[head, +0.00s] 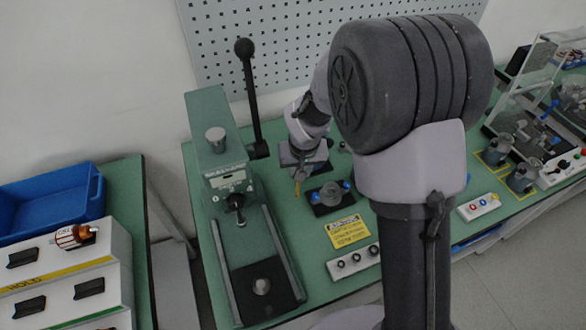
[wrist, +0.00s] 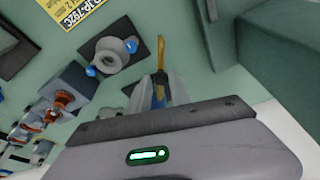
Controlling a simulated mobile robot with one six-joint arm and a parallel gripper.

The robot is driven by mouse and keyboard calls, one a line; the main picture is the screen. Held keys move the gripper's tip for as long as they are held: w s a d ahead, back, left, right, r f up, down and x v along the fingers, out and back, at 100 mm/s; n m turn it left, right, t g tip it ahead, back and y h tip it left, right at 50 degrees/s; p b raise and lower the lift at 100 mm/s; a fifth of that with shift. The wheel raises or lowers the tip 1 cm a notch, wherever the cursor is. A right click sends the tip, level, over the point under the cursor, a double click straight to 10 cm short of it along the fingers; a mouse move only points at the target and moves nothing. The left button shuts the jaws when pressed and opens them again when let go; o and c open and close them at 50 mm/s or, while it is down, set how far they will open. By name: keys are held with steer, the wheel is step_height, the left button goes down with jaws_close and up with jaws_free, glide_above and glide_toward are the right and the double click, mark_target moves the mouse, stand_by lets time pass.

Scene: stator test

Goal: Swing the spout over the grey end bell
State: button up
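The grey end bell (wrist: 113,58) is a round grey ring with blue knobs on either side, on a dark plate at the upper left of the wrist view. In the head view the end bell (head: 330,194) sits on the green bench. A slim yellow piece, which looks like the spout (wrist: 161,52), lies right of it in the wrist view, apart from it. My gripper (wrist: 162,84) has its fingers on either side of the spout's near end. I cannot tell whether they touch it. In the head view the spout (head: 297,188) shows below my gripper.
A press with a tall black lever (head: 250,90) stands left of my gripper. A yellow label (head: 347,231) and a row of dark knobs (head: 353,262) lie in front of the end bell. A copper-wound part (wrist: 62,102) shows at left in the wrist view.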

steer(key=w+d, duration=0.2)
steer(key=d, duration=0.4)
steer(key=shift+d+p, duration=0.25)
steer(key=shift+p, duration=0.15)
steer(key=shift+w+a, duration=0.1)
steer(key=shift+a, duration=0.05)
stand_by(0.3)
steer(key=shift+o, duration=0.3)
steer(key=shift+o, duration=0.7)
steer(key=shift+r, duration=0.15)
